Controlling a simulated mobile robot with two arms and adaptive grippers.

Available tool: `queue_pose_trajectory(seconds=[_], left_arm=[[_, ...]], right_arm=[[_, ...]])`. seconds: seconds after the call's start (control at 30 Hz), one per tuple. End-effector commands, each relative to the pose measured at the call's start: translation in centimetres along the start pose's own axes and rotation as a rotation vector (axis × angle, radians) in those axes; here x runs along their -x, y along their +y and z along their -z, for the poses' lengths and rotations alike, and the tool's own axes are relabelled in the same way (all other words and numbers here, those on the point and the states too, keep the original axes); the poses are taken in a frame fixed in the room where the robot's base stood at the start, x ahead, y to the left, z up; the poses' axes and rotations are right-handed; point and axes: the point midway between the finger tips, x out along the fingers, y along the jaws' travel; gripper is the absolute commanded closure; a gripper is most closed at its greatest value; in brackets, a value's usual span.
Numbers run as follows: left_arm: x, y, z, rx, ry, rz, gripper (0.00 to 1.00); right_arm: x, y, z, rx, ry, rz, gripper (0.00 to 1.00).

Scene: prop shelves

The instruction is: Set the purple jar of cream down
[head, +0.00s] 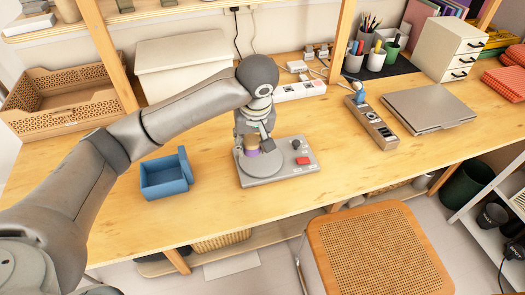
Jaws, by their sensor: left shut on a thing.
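The purple jar of cream (251,152) shows as a small purple body with a tan top, upright at the grey round plate of a flat grey device. My left gripper (253,140) is shut on it from above, and its fingers hide part of the jar. I cannot tell whether the jar touches the plate. The grey device (285,172) lies on the wooden desk, with a dark knob and a red button on its right side. My right gripper is not in view.
A blue open box (166,178) stands left of the device. A remote-like gadget (372,122) and a closed laptop (428,108) lie to the right. A white lidded box (183,65) stands behind. A chair (375,252) is at the desk's front. Bare desk lies between device and gadget.

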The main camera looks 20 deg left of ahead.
Motion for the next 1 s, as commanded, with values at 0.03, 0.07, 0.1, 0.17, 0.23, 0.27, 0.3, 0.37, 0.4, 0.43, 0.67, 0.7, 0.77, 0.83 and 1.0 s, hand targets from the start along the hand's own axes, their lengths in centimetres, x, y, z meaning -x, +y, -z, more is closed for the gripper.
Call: queue_pose_trajectory(seconds=[0.03,0.07,0.1,0.17,0.23,0.27,0.3,0.37,0.4,0.43,0.67,0.7,0.77,0.83,1.0], left_arm=[[-0.4,0.5,0.8,0.000,0.001,0.002,0.85],[-0.8,0.8,1.2,0.001,0.001,0.003,0.85],[-1.8,1.1,1.6,0.000,-0.002,0.004,0.85],[-3.1,1.6,2.1,0.001,-0.002,0.004,0.85],[-4.4,2.2,2.6,-0.001,-0.001,0.003,0.85],[-4.9,2.3,2.8,-0.001,0.000,0.002,0.85],[-5.5,2.5,3.1,0.000,0.000,0.003,0.85],[-6.1,2.8,3.4,-0.001,0.000,0.001,0.85],[-6.4,3.0,3.5,-0.002,0.000,0.000,0.85],[-6.5,3.0,3.5,-0.002,0.000,0.000,0.85],[-8.6,3.4,3.7,-0.003,0.000,0.004,0.85],[-9.1,3.3,3.6,-0.003,0.000,0.004,0.85],[-9.8,3.4,3.4,-0.004,0.001,0.002,0.85],[-10.3,3.5,3.3,-0.003,0.002,0.000,0.85],[-10.5,3.5,3.2,-0.003,0.002,0.000,0.85]], right_arm=[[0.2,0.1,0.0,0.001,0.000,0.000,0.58],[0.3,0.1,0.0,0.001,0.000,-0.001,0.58],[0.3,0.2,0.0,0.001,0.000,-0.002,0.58],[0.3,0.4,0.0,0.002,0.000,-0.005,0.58],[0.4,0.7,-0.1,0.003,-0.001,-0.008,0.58],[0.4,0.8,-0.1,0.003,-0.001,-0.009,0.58],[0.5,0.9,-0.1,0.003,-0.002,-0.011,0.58],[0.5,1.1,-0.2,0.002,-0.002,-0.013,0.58],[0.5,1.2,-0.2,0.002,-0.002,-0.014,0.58],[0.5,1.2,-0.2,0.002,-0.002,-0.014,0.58],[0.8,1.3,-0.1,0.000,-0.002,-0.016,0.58],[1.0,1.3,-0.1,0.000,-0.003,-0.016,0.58],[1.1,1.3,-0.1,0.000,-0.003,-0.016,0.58],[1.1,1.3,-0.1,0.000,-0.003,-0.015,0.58],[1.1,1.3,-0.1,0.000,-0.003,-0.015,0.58]])
